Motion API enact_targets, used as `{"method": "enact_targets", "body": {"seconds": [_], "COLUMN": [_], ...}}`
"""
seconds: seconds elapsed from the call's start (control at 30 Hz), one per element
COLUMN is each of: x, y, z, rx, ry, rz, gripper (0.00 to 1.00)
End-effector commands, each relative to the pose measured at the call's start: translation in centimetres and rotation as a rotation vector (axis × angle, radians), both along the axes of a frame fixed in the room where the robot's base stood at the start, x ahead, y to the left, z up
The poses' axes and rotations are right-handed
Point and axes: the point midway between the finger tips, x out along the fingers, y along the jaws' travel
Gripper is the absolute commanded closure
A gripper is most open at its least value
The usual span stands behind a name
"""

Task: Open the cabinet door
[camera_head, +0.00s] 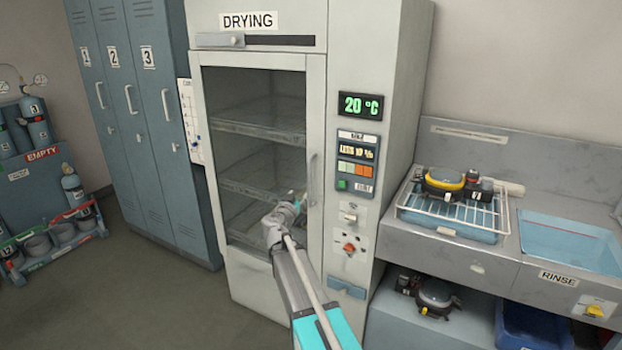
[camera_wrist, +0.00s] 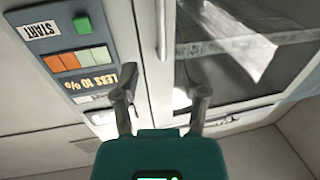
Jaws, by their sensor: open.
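The drying cabinet's door (camera_head: 260,262) is a pale frame around a large glass pane, and it looks closed. Its slim vertical handle (camera_head: 312,180) is on the right side of the frame. The handle also shows in the wrist view (camera_wrist: 162,30), at the top centre. My gripper (camera_head: 300,203) is in front of the door's right side, near the handle's lower end. In the wrist view my gripper (camera_wrist: 160,92) has its two fingers spread, with nothing between them. The handle lines up with the gap between them; I cannot tell how far ahead it is.
A control panel (camera_head: 357,162) with a 20 °C display (camera_head: 361,106) is right of the door. Blue lockers (camera_head: 140,120) stand left of the cabinet. A sink counter (camera_head: 450,250) with a rack of breathing gear (camera_head: 455,205) is at the right. The floor (camera_head: 130,300) at front left is clear.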

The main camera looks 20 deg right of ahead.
Motion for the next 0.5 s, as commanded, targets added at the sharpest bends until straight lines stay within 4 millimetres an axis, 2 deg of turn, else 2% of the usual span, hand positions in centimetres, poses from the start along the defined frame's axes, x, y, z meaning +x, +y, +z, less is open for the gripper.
{"method": "enact_targets", "body": {"seconds": [0.27, 0.5], "x": [1.1, 3.3], "y": [-0.3, -2.1], "z": [0.0, 0.0], "rx": [0.001, 0.001], "ry": [0.001, 0.001], "rz": [0.005, 0.005], "gripper": [0.43, 0.43]}}
